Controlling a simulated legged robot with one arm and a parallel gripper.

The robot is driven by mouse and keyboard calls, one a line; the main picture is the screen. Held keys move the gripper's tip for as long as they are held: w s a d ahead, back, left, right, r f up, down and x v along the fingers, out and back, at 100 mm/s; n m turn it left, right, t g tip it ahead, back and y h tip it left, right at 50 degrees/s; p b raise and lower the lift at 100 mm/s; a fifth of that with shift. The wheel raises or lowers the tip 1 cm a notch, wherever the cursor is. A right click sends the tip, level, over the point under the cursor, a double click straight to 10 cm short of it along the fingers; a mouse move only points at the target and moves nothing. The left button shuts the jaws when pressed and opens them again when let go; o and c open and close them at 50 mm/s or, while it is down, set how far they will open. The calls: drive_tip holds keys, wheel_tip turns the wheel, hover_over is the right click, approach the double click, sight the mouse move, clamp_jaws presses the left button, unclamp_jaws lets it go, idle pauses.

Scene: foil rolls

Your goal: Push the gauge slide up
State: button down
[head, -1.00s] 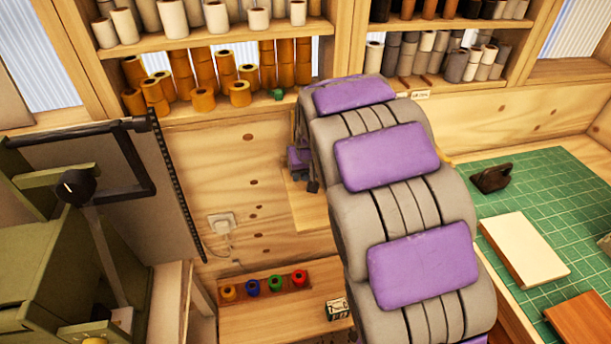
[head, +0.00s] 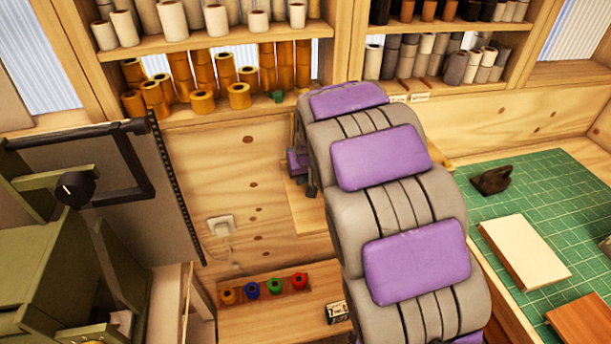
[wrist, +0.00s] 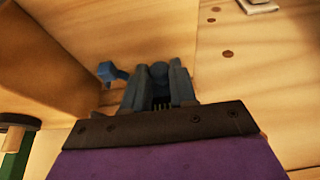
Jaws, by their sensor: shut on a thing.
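In the wrist view my gripper (wrist: 158,72) shows blue-grey fingers beyond a dark bolted bar. They are close together, shut on a small rounded blue-grey piece (wrist: 158,78) against a wooden surface. I cannot tell for certain whether this piece is the gauge slide. A small blue part (wrist: 112,73) sticks out just left of the fingers. In the head view my purple and grey padded arm hides most of the gripper. A purple part and dark pieces of it (head: 301,163) show at the arm's left edge, in front of the wooden wall panel.
A green machine (head: 45,270) with a black knob (head: 75,188) stands at the left. A low rack (head: 265,289) holds several coloured rolls. A green cutting mat (head: 555,190) lies at the right with a pale block (head: 525,250). Shelves of rolls are above.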

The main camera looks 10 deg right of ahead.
drive_tip(key=shift+r, duration=0.15)
wheel_tip(320, 180, up, 10)
drive_tip(key=p, duration=0.4)
drive_tip(key=shift+w, duration=0.1)
drive_tip(key=c, duration=1.4)
unclamp_jaws()
drive_tip(key=o, duration=0.3)
drive_tip(key=shift+o, duration=0.8)
drive_tip(key=shift+a, duration=0.1)
